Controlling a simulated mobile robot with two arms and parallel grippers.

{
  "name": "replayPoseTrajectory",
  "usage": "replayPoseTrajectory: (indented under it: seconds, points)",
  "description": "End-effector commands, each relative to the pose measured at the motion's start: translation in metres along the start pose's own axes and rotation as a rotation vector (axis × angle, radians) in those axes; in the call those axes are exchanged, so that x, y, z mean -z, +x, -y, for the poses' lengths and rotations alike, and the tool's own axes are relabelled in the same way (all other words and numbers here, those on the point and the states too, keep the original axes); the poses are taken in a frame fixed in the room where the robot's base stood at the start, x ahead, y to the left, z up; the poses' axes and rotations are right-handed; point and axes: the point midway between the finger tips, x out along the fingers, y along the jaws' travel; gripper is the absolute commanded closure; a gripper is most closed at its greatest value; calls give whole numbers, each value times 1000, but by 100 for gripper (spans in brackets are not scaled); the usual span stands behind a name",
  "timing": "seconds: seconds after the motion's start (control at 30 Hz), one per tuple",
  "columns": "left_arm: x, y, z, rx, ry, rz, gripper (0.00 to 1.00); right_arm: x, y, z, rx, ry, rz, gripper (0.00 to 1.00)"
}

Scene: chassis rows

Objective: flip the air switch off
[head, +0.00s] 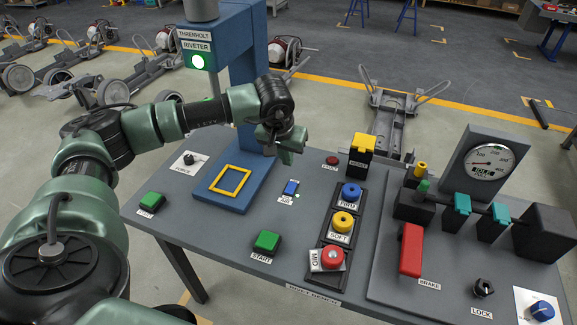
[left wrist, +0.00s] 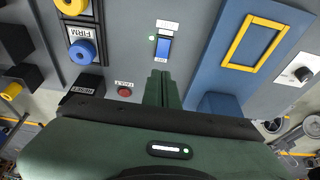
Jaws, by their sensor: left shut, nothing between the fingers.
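A small blue rocker switch (head: 291,188) sits on the grey panel, just right of the blue press base; its small labels are too small to read surely. It also shows in the left wrist view (left wrist: 163,48), with a small lit green lamp (left wrist: 152,38) beside it. I cannot tell which way the rocker is tipped. My left gripper (head: 287,156) is shut and empty, behind and above the switch. In the left wrist view the closed fingertips (left wrist: 162,76) point at the switch, with a little space between. My right gripper is not in view.
A red fault lamp (head: 332,160) and a yellow-capped reset block (head: 361,148) stand right of the gripper. The blue press column (head: 243,75) rises close behind my left wrist. Blue FIRM (head: 351,192), yellow SOFT (head: 343,221) and green START (head: 267,242) buttons are nearby.

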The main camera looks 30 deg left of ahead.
Motion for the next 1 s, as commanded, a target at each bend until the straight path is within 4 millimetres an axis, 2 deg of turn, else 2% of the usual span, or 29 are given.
replayPoseTrajectory:
  seconds: [0.03,0.13,0.4,0.57,0.67,1.0]
  points:
    - [3,5,0,-1,-2,-4,100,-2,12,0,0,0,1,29]
    - [9,4,1,-2,-1,-5,100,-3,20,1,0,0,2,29]
    - [11,0,2,-2,0,-2,100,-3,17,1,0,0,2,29]
    - [11,8,1,-1,0,0,100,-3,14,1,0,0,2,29]
    - [11,21,2,-1,-2,2,100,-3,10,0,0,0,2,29]
    - [11,93,1,-1,-1,2,100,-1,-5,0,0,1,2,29]
